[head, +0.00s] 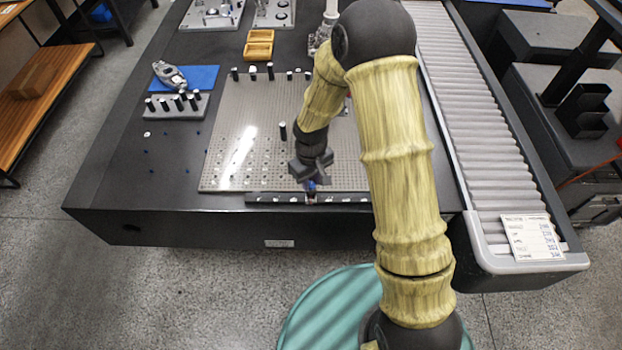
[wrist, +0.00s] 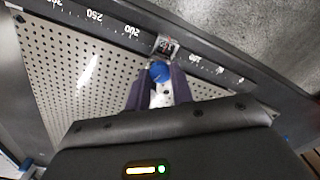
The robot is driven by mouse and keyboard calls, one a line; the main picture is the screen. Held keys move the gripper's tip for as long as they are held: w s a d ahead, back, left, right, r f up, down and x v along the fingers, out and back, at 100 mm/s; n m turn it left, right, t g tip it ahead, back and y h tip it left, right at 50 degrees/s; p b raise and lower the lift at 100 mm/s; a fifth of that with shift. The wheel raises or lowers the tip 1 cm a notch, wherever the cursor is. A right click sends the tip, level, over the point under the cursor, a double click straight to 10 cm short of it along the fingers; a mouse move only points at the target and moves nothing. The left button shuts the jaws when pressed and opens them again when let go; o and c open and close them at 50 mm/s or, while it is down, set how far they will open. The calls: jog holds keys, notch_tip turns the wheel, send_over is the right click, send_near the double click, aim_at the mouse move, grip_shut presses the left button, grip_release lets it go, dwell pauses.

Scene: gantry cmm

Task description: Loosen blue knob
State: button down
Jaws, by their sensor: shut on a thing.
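The blue knob (wrist: 159,71) shows between my gripper's fingertips in the wrist view. It sits by a small metal block (wrist: 166,46) on the dark numbered scale bar (wrist: 208,64). In the head view the blue knob (head: 311,185) is a small spot at the front edge of the perforated plate. My gripper (head: 311,180) reaches down to it there, and in the wrist view its two fingers (wrist: 160,80) are shut on the knob's sides. The knob's lower part is hidden by the fingers.
The perforated plate (head: 235,150) carries several short black-topped pins. A grey pin rack (head: 178,106) and a blue mat (head: 200,77) lie at the left. A roller conveyor (head: 460,100) runs along the right. The table's front left (head: 120,190) is clear.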

aim_at(311, 184)
jog(key=shift+n+p, duration=0.3)
jog(key=shift+n, duration=0.4)
jog(key=c, duration=1.2)
grip_release()
notch_tip(311, 184, up, 17)
jog(key=shift+r+p, duration=0.2)
jog(key=shift+p, duration=0.25)
